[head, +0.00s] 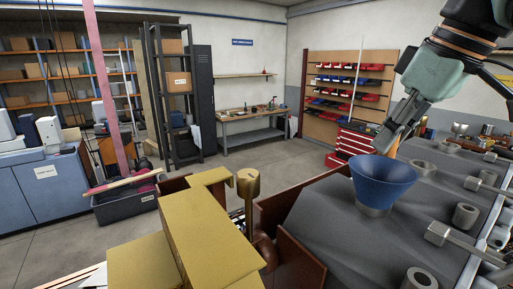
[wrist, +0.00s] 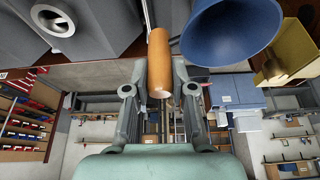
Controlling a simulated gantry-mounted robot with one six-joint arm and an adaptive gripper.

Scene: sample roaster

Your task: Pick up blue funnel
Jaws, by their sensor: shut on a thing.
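My gripper (head: 388,143) is just behind the funnel's rim, pointing down and to the left. In the wrist view, my gripper (wrist: 159,75) has its fingers on either side of an orange-brown wooden handle (wrist: 160,58) and is shut on it. The blue funnel (wrist: 228,32) is right beside this handle. I cannot tell whether the handle is joined to the funnel.
The grey roaster top (head: 335,215) carries several short metal cylinders, such as one (head: 465,216) right of the funnel, and levers. A brass-coloured block (head: 205,232) and a brass cup (head: 248,185) stand to the left. Shelving and a workbench (head: 250,115) are far back.

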